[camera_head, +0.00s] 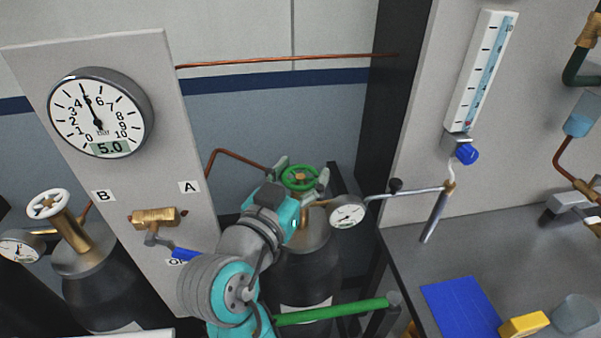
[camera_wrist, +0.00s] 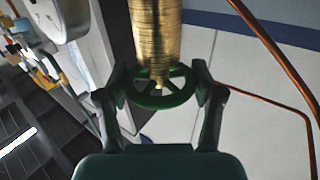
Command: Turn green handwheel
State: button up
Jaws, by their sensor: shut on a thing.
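The green handwheel (camera_head: 301,177) sits on top of a dark gas cylinder (camera_head: 304,263) near the middle of the head view. In the wrist view the handwheel (camera_wrist: 158,92) lies between my two fingers, with a brass valve body (camera_wrist: 157,40) against it. My gripper (camera_head: 299,174) is shut on the handwheel, one finger at each side of its rim. The wrist view shows my gripper (camera_wrist: 161,95) with both fingertips at the rim. My arm hides part of the cylinder.
A white handwheel (camera_head: 48,204) tops another cylinder at left. A panel carries a large gauge (camera_head: 99,116) reading 5.0 and a blue-handled valve (camera_head: 186,254). A small gauge (camera_head: 347,212) is close right of my gripper. A bench with a blue mat (camera_head: 459,306) stands at right.

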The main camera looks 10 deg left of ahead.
jog(key=o, duration=1.2)
jog(key=shift+c, duration=0.2)
jog(key=v, duration=1.2)
